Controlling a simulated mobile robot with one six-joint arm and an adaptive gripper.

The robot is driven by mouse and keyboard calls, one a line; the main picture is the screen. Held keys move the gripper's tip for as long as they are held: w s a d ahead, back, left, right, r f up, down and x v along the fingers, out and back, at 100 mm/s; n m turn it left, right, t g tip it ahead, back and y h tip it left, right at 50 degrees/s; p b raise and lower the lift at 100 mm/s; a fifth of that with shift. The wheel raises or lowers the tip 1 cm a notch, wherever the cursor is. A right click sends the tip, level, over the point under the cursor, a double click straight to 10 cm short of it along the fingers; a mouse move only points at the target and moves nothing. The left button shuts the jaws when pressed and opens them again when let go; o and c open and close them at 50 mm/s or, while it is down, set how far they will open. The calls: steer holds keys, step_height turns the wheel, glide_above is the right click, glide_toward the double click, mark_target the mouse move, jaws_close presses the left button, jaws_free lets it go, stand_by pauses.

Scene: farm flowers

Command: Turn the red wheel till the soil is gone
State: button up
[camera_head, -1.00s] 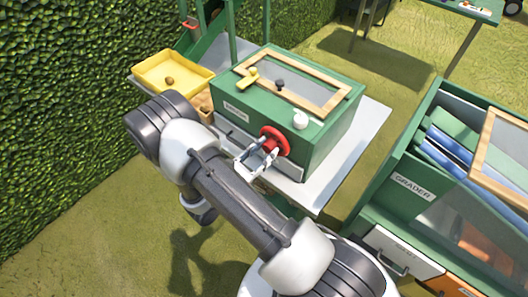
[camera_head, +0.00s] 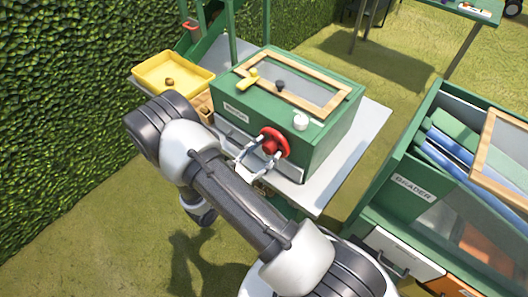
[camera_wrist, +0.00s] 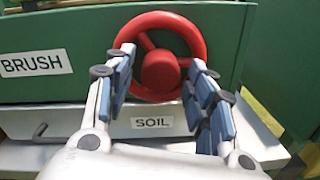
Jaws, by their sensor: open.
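The red wheel (camera_head: 273,142) is on the front of the green box labelled BRUSH. In the wrist view the red wheel (camera_wrist: 160,72) faces me, with its hub between and beyond my fingertips. My gripper (camera_head: 258,158) is open in front of the wheel. In the wrist view my gripper (camera_wrist: 158,68) has its blue-padded fingers spread to the left and right of the hub, overlapping the lower rim. I cannot tell whether they touch it. Below the wheel is a pale drawer front with a SOIL label (camera_wrist: 152,123). I see no soil; the drawer's inside is hidden.
The green box (camera_head: 318,145) has a wood-framed window, a yellow handle (camera_head: 247,79), a dark knob and a white knob (camera_head: 300,122) on top. A yellow tray (camera_head: 150,82) with a brown lump is at left. A hedge borders the left.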

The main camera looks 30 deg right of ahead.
stand_by(0.3)
steer(key=v, duration=1.2)
steer(key=shift+r+p, duration=0.15)
steer(key=shift+p, duration=0.25)
